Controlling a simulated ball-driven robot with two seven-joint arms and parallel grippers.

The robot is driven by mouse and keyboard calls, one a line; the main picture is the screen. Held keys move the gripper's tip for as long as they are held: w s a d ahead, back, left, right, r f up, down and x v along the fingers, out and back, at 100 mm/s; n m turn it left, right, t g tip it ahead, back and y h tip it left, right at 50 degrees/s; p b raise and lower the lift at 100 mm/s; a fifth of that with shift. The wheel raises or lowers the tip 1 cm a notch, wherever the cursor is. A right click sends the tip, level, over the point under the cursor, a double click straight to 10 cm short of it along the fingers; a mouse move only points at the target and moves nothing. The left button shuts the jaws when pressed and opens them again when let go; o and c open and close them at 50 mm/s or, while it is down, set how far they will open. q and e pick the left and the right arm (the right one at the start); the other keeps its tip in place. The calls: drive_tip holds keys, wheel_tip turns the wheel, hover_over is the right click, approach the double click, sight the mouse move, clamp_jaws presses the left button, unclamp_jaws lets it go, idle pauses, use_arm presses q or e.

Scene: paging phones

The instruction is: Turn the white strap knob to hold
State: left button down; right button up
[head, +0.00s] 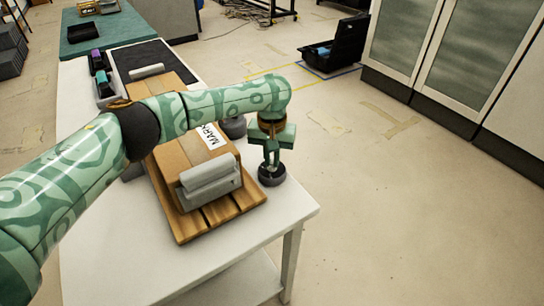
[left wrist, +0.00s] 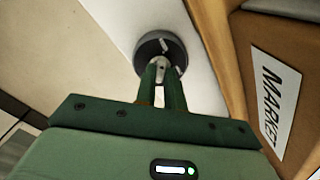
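A dark round base (head: 272,178) with a pale upright knob stands near the right edge of the white table. My left gripper (head: 271,158) points down over it from the end of the green patterned arm. In the left wrist view the knob (left wrist: 163,62) rises from its dark round base (left wrist: 152,45), with the left gripper's two fingers (left wrist: 161,80) close together on either side of it. The fingers look shut on the knob; exact contact is hard to see. Any hold mark is too small to read. My right gripper is not in view.
A cardboard box labelled MARKET (head: 185,160) sits on a wooden slatted board (head: 187,228), a grey padded piece (head: 210,182) on its front end. Another dark round piece (head: 233,127) stands behind the gripper. The table's right edge (head: 300,215) is close; open floor lies beyond.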

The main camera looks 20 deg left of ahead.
use_arm(q)
drive_tip(key=shift+r+p, duration=0.15)
drive_tip(key=shift+p, duration=0.4)
drive_tip(key=m+p, duration=0.1)
drive_tip(key=p, duration=0.2)
drive_tip(key=m+p, duration=0.2)
drive_tip(key=p, duration=0.1)
drive_tip(key=shift+s+d+r+p, duration=0.15)
drive_tip(key=shift+r+p, duration=0.05)
drive_tip(key=shift+p, duration=0.15)
drive_tip(key=shift+f+m, duration=0.2)
drive_tip(key=shift+m, duration=0.3)
drive_tip(key=shift+f+m+p, duration=0.2)
drive_tip(key=shift+m+p, duration=0.1)
drive_tip(key=shift+m, duration=0.6)
drive_tip(key=m, duration=0.4)
drive_tip(key=shift+m, duration=0.3)
drive_tip(key=m, duration=0.3)
drive_tip(key=shift+m, duration=0.3)
drive_tip(key=shift+w+r+m, duration=0.1)
drive_tip(key=shift+w+m, duration=0.1)
drive_tip(key=shift+m, duration=1.7)
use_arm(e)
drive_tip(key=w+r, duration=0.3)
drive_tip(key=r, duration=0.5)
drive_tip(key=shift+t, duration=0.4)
use_arm(q)
drive_tip(key=c, duration=1.5)
unclamp_jaws()
